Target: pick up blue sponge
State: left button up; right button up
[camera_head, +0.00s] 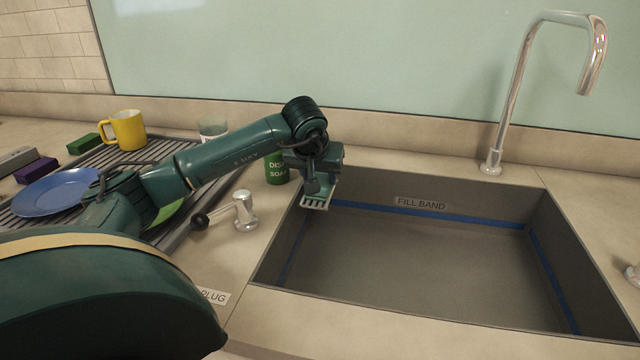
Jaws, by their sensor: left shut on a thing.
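My left gripper (317,197) hangs over the back left corner of the sink, its pale slotted end pointing down. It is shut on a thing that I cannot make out. I see no clearly blue sponge. At the far left a purple block (36,171) and a green block (85,143) lie near the drying rack, well apart from the gripper. My right gripper is not in view.
The sink (430,270) is empty, with a blue fill band. A tap (510,95) stands behind it. A green soap container (277,168), plug knob (243,211), blue plate (55,192) and yellow mug (127,130) stand left of the sink. A grey rack (155,149) lies beneath my left arm.

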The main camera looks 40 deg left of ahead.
pick_arm(q)
jog(key=shift+s+r, duration=0.15)
jog(key=shift+r, duration=0.4)
jog(key=r, duration=0.6)
jog(key=shift+s+d+p, duration=0.25)
jog(key=shift+s+p, duration=0.05)
jog(key=shift+s, duration=0.05)
jog(key=s+d, duration=0.3)
jog(key=s, duration=0.2)
jog(key=s+d+b, duration=0.1)
jog(key=s+d, duration=0.2)
jog(key=s, duration=0.3)
jog(key=s+d+b, duration=0.1)
jog(key=s+d, duration=0.2)
jog(key=s, duration=0.2)
jog(key=shift+s, duration=0.25)
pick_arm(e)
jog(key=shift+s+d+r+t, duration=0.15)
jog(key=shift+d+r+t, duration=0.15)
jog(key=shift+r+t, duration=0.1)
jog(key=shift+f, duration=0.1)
pick_arm(q)
jog(key=o, duration=0.4)
jog(key=c, duration=0.6)
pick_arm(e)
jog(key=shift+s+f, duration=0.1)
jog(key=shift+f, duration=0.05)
